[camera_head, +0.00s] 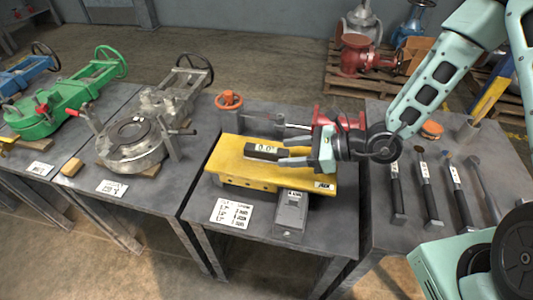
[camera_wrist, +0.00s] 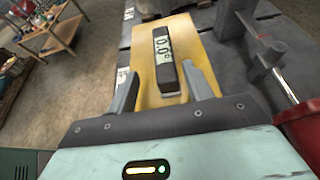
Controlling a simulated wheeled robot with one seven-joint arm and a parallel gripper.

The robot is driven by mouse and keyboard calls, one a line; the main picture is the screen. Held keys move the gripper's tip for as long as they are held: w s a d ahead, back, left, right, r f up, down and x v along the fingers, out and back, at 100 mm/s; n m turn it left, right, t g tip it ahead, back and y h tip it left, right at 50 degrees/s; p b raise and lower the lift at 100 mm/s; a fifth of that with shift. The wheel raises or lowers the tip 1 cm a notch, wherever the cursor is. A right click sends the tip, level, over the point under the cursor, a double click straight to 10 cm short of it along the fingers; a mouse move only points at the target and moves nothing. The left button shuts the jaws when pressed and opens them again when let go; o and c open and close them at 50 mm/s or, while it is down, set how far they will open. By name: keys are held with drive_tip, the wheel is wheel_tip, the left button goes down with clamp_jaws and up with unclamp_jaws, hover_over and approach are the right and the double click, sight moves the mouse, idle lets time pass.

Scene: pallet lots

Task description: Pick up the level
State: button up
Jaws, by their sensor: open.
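The level (camera_head: 262,151) is a short dark bar with a light display reading about 0.0°. It lies on top of a yellow plate (camera_head: 231,159) on the middle table. In the wrist view the level (camera_wrist: 165,62) points lengthwise toward my gripper, its near end close to the space between the fingers. My gripper (camera_head: 282,156) is open, just right of the level in the head view. In the wrist view its two fingers (camera_wrist: 163,90) stand apart on either side of the level's near end, with nothing held.
A grey box-like device (camera_head: 291,212) and a printed card (camera_head: 232,213) lie in front of the plate. A red valve part (camera_head: 345,120) stands behind my gripper. Several hammers (camera_head: 427,184) lie on the right table. A grey valve (camera_head: 133,142) stands on the left table.

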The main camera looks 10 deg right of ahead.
sight(281, 151)
drive_tip(key=x, duration=0.5)
drive_tip(key=shift+w+a+f, duration=0.1)
drive_tip(key=shift+w+f, duration=0.1)
drive_tip(key=shift+w, duration=0.25)
clamp_jaws()
